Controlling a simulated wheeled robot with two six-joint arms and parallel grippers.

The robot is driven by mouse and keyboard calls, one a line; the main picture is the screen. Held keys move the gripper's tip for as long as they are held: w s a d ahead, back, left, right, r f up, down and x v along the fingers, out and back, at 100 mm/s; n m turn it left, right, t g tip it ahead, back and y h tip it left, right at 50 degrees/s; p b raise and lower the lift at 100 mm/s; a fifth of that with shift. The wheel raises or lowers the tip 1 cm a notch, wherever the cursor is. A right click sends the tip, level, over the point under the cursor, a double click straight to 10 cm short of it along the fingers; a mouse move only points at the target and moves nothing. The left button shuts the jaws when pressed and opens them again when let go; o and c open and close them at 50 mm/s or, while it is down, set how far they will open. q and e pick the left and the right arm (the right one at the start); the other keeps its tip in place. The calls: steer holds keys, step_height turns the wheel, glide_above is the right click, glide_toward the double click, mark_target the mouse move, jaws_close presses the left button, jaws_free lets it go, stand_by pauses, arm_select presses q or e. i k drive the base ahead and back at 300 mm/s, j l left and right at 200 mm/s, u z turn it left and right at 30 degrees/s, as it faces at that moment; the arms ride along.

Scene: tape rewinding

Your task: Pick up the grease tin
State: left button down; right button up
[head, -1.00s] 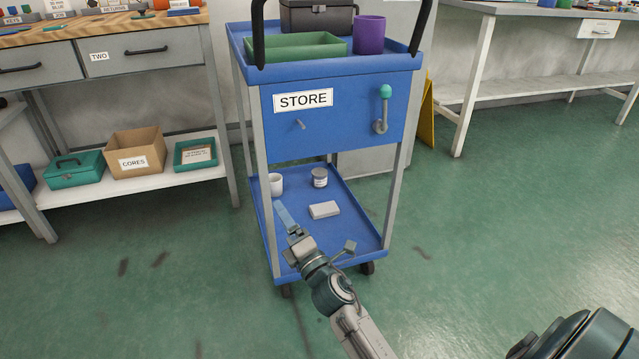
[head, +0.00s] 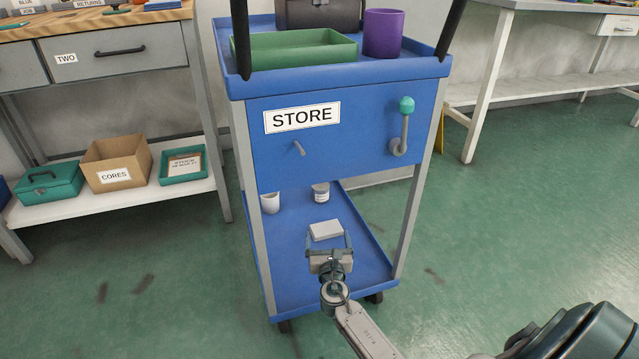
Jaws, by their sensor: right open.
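A small grey tin with a pale label (head: 321,193), which looks like the grease tin, stands upright on the lower shelf of the blue cart (head: 290,282). Its top is partly hidden by the cart's drawer front. My right gripper (head: 329,241) is open and empty over the front part of the lower shelf, on the near side of the tin and apart from it. Its two fingers are spread and point towards the back of the shelf. My left gripper is not in view.
A white block (head: 326,230) lies between my right gripper and the tin. A white mug (head: 270,203) stands left of the tin. The drawer front with a STORE sign (head: 301,117) hangs above the shelf. Cart legs (head: 412,220) bound the sides.

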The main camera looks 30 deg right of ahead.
mark_target(320, 192)
steer(key=i+l, duration=0.7)
steer(key=i, duration=0.15)
